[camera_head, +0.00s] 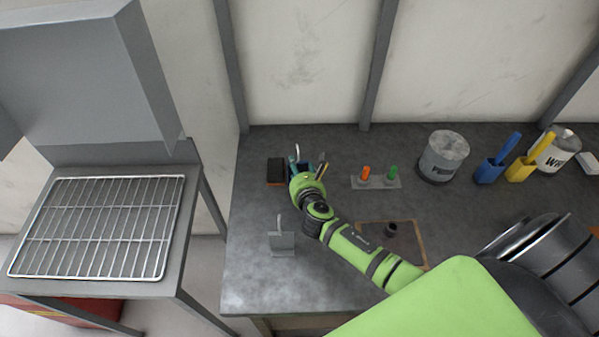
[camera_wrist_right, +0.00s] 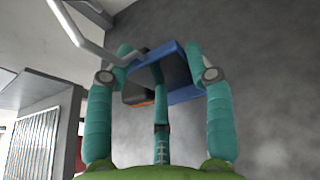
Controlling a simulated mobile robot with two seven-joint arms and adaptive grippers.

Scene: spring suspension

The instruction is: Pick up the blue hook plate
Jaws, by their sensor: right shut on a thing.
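The blue hook plate (camera_wrist_right: 186,94) is between the teal fingertips of my right gripper (camera_wrist_right: 161,65) in the right wrist view. A bent pale metal rod (camera_wrist_right: 84,36) reaches to the upper left there, seemingly its hook. In the head view my right gripper (camera_head: 309,168) is over the back left of the workbench, shut on the plate. Only a bit of the plate and its hook shows there; the gripper hides the rest. I cannot tell whether the plate is clear of the bench. My left gripper is in neither view.
A dark block (camera_head: 277,171) lies just left of the gripper. A grey hook plate (camera_head: 282,244) stands nearer the front. An orange-and-green peg plate (camera_head: 378,182), a grey can (camera_head: 443,155) and blue and yellow holders (camera_head: 490,172) stand right. A wire rack (camera_head: 98,228) is left.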

